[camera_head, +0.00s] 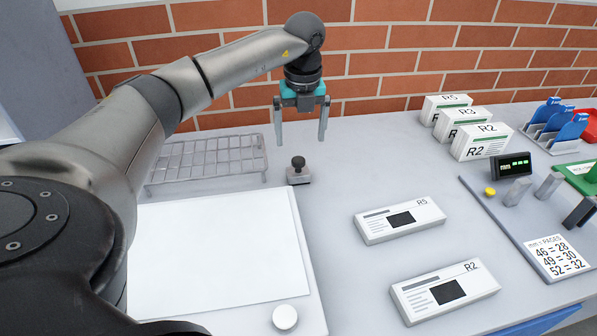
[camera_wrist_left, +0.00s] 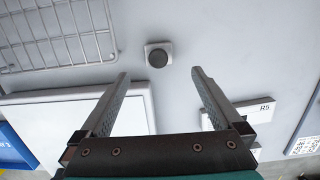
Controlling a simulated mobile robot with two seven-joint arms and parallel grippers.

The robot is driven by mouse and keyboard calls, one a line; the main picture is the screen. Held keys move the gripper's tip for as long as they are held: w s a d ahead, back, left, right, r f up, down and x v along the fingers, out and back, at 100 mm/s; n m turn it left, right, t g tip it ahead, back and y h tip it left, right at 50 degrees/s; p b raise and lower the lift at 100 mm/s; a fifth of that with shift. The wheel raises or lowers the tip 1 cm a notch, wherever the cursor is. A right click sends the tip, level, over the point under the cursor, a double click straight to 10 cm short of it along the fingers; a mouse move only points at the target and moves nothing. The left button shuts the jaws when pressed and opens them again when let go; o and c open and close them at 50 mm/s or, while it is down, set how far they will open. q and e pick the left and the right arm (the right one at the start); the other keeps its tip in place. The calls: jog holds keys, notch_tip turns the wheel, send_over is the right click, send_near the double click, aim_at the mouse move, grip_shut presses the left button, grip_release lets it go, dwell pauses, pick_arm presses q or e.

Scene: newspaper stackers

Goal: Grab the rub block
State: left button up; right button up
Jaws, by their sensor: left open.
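The rub block (camera_head: 299,173) is a small grey block with a dark round knob on top. My left gripper (camera_wrist_left: 160,76) shows both fingers spread. My right gripper is in neither view.
A wire rack (camera_head: 208,160) and a white board (camera_head: 215,250) with a round white knob (camera_head: 285,317) lie left of and in front of the block. Two flat newspaper bundles, R5 (camera_head: 399,220) and R2 (camera_head: 445,291), lie to the right. Upright bundles (camera_head: 482,142) stand behind.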

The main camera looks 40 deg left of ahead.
aim_at(299, 160)
pick_arm(q)
jog(key=f, duration=0.4)
jog(key=shift+w+a+f+b, duration=0.2)
jog(key=shift+a+f+b, duration=0.1)
jog(key=shift+f, duration=0.1)
jog(key=shift+a+f+b, duration=0.2)
jog(key=shift+f+b, duration=0.3)
jog(key=shift+f, duration=2.45)
jog(key=shift+c, duration=0.2)
jog(key=c, duration=0.6)
grip_shut()
jog(key=shift+r, duration=0.1)
